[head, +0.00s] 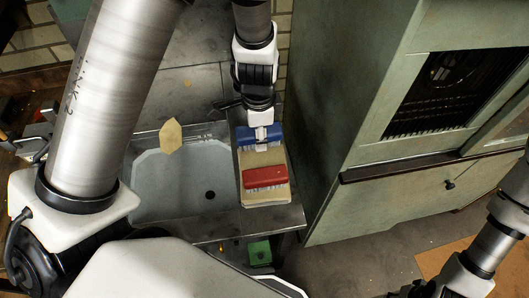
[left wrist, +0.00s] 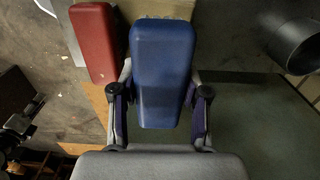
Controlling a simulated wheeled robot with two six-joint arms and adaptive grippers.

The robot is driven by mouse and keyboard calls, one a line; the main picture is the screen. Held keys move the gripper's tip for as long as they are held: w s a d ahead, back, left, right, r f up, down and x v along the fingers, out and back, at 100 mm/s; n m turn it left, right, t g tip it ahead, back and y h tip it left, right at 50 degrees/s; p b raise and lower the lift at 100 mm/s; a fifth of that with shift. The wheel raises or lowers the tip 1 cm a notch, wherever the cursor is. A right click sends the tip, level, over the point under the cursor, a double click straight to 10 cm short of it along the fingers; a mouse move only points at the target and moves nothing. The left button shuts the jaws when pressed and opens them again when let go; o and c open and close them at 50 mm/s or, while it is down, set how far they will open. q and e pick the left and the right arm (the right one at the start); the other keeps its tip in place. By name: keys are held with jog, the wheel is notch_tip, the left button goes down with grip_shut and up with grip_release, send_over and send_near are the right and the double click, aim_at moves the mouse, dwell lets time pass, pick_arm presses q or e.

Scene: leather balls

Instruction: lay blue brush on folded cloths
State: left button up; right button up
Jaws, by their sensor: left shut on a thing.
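The blue brush (head: 245,136) is at the far end of the beige folded cloths (head: 281,158) in the head view. My left gripper (head: 261,134) is shut on it from above, with a finger on each side. The blue brush (left wrist: 163,65) also fills the middle of the left wrist view, between the fingers (left wrist: 160,92). Its pale bristles face the cloths; I cannot tell whether they touch. A red brush (head: 265,177) lies across the near part of the cloths. My right arm shows at the lower right, its gripper too cut off to read.
A grey sink (head: 165,190) is left of the cloths, with a tan piece (head: 170,136) at its far rim. A green cabinet (head: 375,130) stands close on the right. A green block (head: 260,252) is near the counter's front.

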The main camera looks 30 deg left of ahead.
aim_at(261, 156)
pick_arm(q)
jog(key=f, duration=0.6)
jog(key=shift+w+d+f+b, duration=0.15)
jog(key=shift+w+f+b, duration=0.15)
jog(key=shift+b, duration=0.1)
jog(key=shift+s+f, duration=0.1)
jog(key=shift+f, duration=0.1)
jog(key=shift+f, duration=0.2)
jog(key=o, duration=1)
jog(key=shift+r, duration=0.1)
jog(key=shift+r, duration=0.1)
